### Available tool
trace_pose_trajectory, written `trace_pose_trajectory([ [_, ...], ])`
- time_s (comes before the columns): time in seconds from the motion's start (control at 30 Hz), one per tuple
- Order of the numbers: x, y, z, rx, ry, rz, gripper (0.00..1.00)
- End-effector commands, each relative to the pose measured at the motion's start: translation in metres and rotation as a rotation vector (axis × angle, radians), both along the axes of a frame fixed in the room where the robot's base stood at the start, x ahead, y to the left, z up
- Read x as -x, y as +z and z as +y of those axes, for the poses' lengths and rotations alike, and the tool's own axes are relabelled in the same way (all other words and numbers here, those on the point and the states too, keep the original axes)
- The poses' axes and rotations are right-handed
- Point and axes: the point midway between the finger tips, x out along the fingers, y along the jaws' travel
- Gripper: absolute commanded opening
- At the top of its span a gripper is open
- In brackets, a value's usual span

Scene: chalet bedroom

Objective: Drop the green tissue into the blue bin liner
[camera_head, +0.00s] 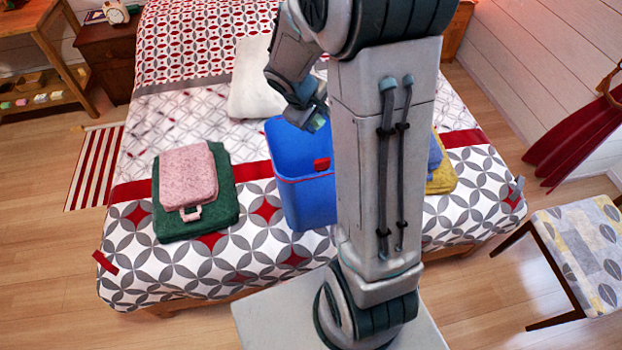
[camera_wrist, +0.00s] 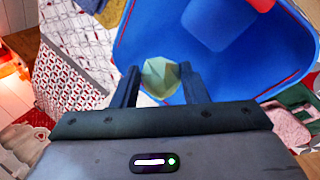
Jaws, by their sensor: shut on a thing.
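The green tissue (camera_wrist: 161,77) is a crumpled pale green lump between my gripper's fingers (camera_wrist: 160,88) in the wrist view. My gripper is shut on it. The blue bin liner (camera_head: 308,205) stands upright on the bed, partly hidden by my arm. In the wrist view the open bin (camera_wrist: 135,50) lies below the tissue, and its blue inside and a red piece on the rim show.
The bin stands on the patterned bed (camera_head: 140,270). A pink folded cloth (camera_head: 187,172) lies on a dark green one (camera_head: 222,222) to its left. A white pillow (camera_head: 250,85) is behind it. Yellow and blue cloths (camera_head: 442,178) are to the right, partly behind my arm.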

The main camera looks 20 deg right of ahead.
Motion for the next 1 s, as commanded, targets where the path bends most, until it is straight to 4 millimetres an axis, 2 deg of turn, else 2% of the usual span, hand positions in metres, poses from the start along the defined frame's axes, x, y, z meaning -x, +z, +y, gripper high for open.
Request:
trace_pose_trajectory([
  [0.03, 0.000, -0.012, 0.001, 0.000, 0.002, 0.001, 0.19],
  [0.23, 0.000, -0.035, 0.001, -0.001, 0.003, 0.001, 0.19],
  [0.6, 0.000, -0.040, 0.002, 0.000, 0.004, 0.001, 0.19],
  [0.63, 0.000, -0.040, 0.002, 0.000, 0.004, 0.000, 0.42],
  [0.7, 0.000, -0.040, 0.002, -0.001, 0.004, 0.000, 0.62],
  [0.73, 0.000, -0.040, 0.002, -0.001, 0.004, 0.001, 0.65],
  [1.0, 0.000, -0.039, 0.002, 0.000, 0.004, 0.000, 0.65],
])
